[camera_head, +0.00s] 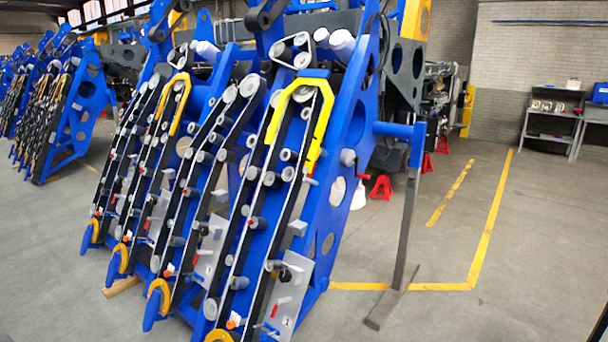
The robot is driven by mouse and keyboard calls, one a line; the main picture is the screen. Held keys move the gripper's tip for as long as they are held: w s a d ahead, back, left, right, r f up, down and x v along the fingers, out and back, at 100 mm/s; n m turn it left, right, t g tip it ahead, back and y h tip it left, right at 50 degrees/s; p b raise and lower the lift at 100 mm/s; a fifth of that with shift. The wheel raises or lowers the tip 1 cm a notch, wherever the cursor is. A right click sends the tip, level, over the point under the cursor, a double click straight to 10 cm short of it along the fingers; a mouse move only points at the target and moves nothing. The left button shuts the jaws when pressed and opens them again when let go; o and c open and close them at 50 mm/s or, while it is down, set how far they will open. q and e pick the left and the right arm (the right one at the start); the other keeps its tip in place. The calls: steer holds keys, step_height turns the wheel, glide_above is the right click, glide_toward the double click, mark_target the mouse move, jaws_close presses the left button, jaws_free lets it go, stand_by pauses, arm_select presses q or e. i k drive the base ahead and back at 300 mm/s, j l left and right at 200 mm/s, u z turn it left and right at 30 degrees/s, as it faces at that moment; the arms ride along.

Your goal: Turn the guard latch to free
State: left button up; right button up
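A blue harvester header (335,190) with slanted rows of black chains and rollers fills the middle of the view. A grey guard plate (292,292) sits low on its right row, with a black knob and a small red handle (275,309) on it. A second grey plate (211,245) with a red part sits on the row to its left. I cannot tell for sure which part is the guard latch or how it is turned; these parts are small here. Neither of my grippers shows in this view.
A grey support leg (405,235) with a flat foot stands right of the header. Red jack stands (381,187) are behind it. A shelf (550,118) stands at the back right. Yellow lines (490,225) mark open floor on the right.

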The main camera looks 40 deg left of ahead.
mark_target(301, 177)
steer(key=i+j+u, duration=0.1)
steer(key=j, duration=0.25)
steer(key=i+j, duration=0.15)
steer(key=j, duration=0.2)
steer(key=i+j+u, duration=0.15)
steer(key=j, duration=0.25)
steer(key=i+j+u, duration=0.1)
steer(key=j, duration=0.2)
steer(key=i, duration=0.05)
